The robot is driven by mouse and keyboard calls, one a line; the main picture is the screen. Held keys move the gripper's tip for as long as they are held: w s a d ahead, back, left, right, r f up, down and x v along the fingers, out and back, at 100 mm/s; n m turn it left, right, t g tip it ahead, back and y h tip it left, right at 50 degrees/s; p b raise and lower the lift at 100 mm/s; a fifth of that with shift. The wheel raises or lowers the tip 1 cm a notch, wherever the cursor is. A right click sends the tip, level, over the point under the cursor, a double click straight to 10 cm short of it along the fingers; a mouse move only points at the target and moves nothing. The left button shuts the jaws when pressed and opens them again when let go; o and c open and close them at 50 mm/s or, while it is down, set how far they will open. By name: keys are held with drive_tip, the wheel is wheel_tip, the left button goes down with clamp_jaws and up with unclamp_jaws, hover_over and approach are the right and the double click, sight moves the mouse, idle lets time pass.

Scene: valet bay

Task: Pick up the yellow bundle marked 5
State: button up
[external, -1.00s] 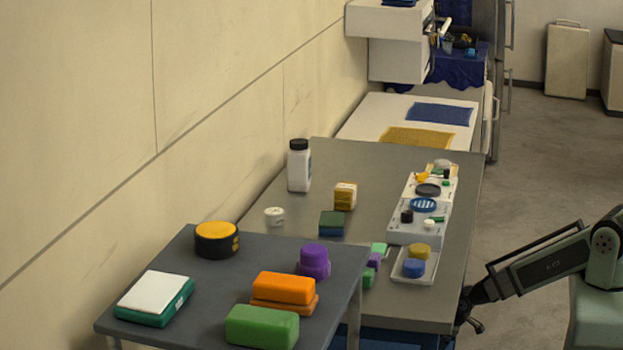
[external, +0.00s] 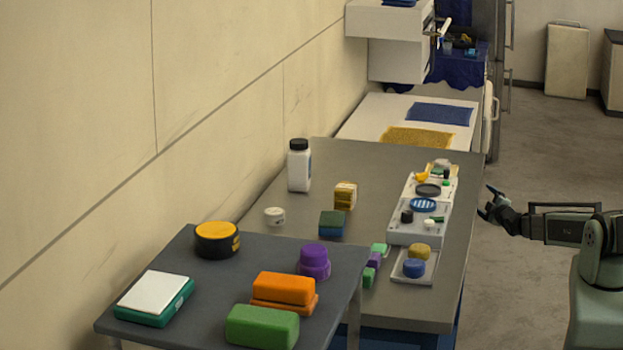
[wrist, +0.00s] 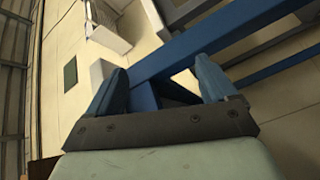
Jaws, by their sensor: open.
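A small yellow block with a pale top and bands (external: 345,196) stands on the grey table, left of the white trays. It may be the yellow bundle, but no number 5 is legible. A smaller yellow piece (external: 419,251) sits on the small white tray near the table's right side. My gripper (external: 487,202) is off the table's right edge, apart from everything on it. In the wrist view its two blue-grey fingers (wrist: 160,75) are spread with nothing between them. No yellow bundle shows in the wrist view.
The grey table (external: 260,218) also holds a white bottle (external: 299,168), a green-and-blue block (external: 332,224) and white trays (external: 400,232). A darker nearer table (external: 200,285) carries orange (external: 284,288), green (external: 262,327) and purple (external: 313,260) items. Blue beams (wrist: 215,35) cross the wrist view.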

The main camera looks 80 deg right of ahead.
drive_tip(key=s+d+r+n+t+h, duration=0.1)
drive_tip(key=s+d+r, duration=0.2)
drive_tip(key=d+r, duration=0.15)
drive_tip(key=s+d+r+n+h, duration=0.1)
drive_tip(key=s+d+r+h, duration=0.15)
drive_tip(key=r, duration=0.35)
drive_tip(key=w+d+r+n+t, duration=0.1)
drive_tip(key=w+d+r+n, duration=0.25)
drive_tip(key=r, duration=0.55)
drive_tip(key=w+a+r+n+y, duration=0.1)
drive_tip(key=w+a+r+n, duration=0.25)
drive_tip(key=w+r, duration=0.75)
drive_tip(key=w+a+r+n+y, duration=0.15)
drive_tip(key=w+a+r, duration=0.35)
drive_tip(key=w+r, duration=0.6)
drive_tip(key=w+a+r+n+y, duration=0.1)
drive_tip(key=w+a+r+n, duration=0.35)
drive_tip(key=w+r, duration=0.65)
drive_tip(key=w+a+r+g+y, duration=0.1)
drive_tip(key=w+a+r+y, duration=0.15)
drive_tip(key=a, duration=0.35)
drive_tip(key=g+y, duration=1.1)
drive_tip(key=y, duration=0.2)
hover_over(344, 186)
wheel_tip(344, 186, down, 25)
drive_tip(key=shift+n+h, duration=0.25)
drive_tip(key=shift+n, duration=0.05)
wheel_tip(344, 186, down, 13)
drive_tip(key=shift+d+f, duration=0.1)
drive_tip(key=shift+f, duration=0.05)
